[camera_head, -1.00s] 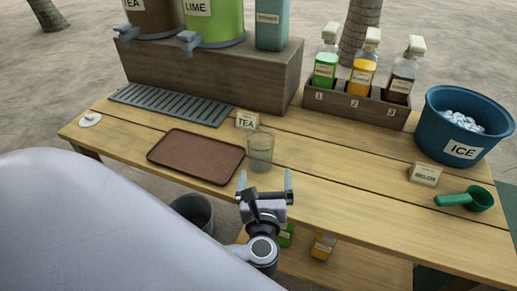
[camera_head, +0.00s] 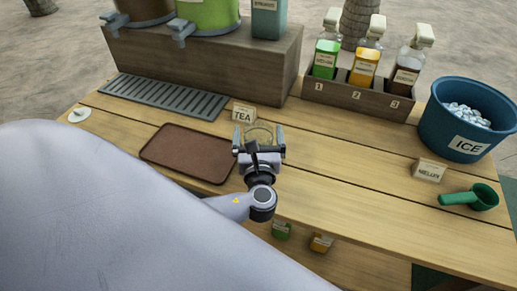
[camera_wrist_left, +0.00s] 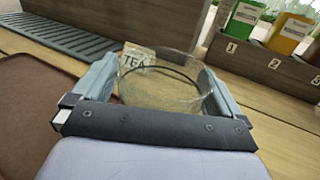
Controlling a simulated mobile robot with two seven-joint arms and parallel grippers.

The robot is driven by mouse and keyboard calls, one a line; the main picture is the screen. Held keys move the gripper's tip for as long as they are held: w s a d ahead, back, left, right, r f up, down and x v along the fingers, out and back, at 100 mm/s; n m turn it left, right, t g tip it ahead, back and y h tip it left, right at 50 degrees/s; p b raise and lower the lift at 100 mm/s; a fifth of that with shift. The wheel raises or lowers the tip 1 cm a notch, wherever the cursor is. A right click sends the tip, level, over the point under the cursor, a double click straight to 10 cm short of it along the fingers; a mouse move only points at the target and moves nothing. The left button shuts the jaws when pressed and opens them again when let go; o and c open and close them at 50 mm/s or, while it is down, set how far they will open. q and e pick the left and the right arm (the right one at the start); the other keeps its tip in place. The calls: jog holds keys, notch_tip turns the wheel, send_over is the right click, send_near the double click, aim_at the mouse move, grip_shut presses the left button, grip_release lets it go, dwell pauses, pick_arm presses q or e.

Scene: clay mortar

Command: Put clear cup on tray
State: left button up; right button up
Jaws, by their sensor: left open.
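The clear cup (camera_head: 259,133) stands on the wooden table just right of the brown tray. Its rim and glass wall show in the left wrist view (camera_wrist_left: 160,88) between my fingers. My left gripper (camera_head: 259,138) is open, with one finger on each side of the cup; I cannot tell if they touch it. The gripper hides most of the cup's lower part in the head view. The brown tray (camera_head: 188,153) is empty and lies flat to the left of the gripper; part of it also shows in the left wrist view (camera_wrist_left: 32,110). My right gripper is not in view.
A TEA card (camera_head: 243,114) stands just behind the cup. A grey drip grate (camera_head: 165,96) lies behind the tray. A bottle rack (camera_head: 358,98), a blue ice bucket (camera_head: 463,120) and a green scoop (camera_head: 470,198) are to the right.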

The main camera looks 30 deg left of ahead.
pick_arm(q)
jog(key=shift+w, duration=0.1)
jog(key=c, duration=1.1)
jog(key=shift+r, duration=0.15)
